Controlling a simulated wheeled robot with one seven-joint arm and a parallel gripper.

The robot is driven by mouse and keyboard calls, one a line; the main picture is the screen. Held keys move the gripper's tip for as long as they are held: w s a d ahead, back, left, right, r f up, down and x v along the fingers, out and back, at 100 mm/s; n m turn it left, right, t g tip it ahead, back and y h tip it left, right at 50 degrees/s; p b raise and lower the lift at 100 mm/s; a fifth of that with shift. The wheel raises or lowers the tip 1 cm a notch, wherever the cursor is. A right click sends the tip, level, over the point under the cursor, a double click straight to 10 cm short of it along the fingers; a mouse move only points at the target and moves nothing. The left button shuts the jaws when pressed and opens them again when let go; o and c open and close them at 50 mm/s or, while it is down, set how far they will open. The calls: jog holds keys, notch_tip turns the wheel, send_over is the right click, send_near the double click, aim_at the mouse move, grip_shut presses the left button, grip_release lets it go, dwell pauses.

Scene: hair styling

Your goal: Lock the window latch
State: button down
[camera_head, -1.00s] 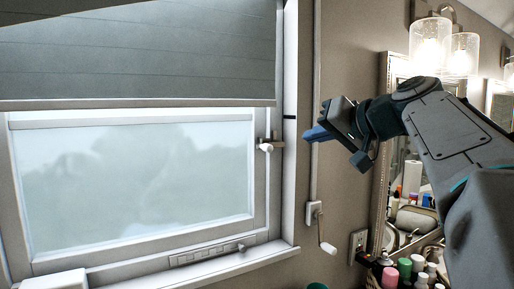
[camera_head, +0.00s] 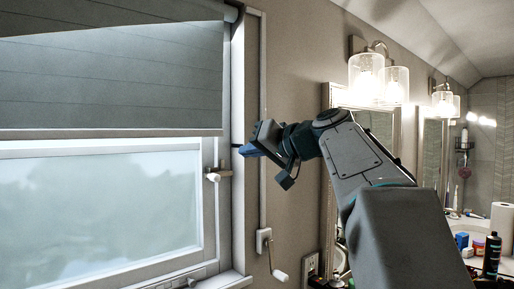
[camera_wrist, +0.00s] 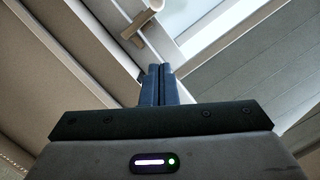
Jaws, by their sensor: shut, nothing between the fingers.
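The window latch (camera_head: 214,176) is a small metal piece with a white knob on the right side of the window frame. Its handle sticks out sideways in the head view. In the wrist view the latch (camera_wrist: 137,24) shows at the top, ahead of the fingertips and a little left. My gripper (camera_head: 243,151) is shut and empty, with blue fingers pointing left, above and to the right of the latch in the head view. In the wrist view the fingers (camera_wrist: 158,70) are together and apart from the latch. The window (camera_head: 100,210) looks closed.
A grey blind (camera_head: 110,80) covers the upper window. A crank handle (camera_head: 279,275) hangs on the wall right of the frame. A mirror (camera_head: 380,122), wall lamps (camera_head: 367,78) and bottles (camera_head: 492,255) stand to the right.

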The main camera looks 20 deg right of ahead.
jog(key=w+a+f+p, duration=0.1)
jog(key=w+a+f, duration=0.2)
jog(key=a+f, duration=0.1)
jog(key=shift+w+a+f, duration=0.15)
jog(key=shift+w+a, duration=0.1)
jog(key=shift+w, duration=0.15)
dwell(0.4)
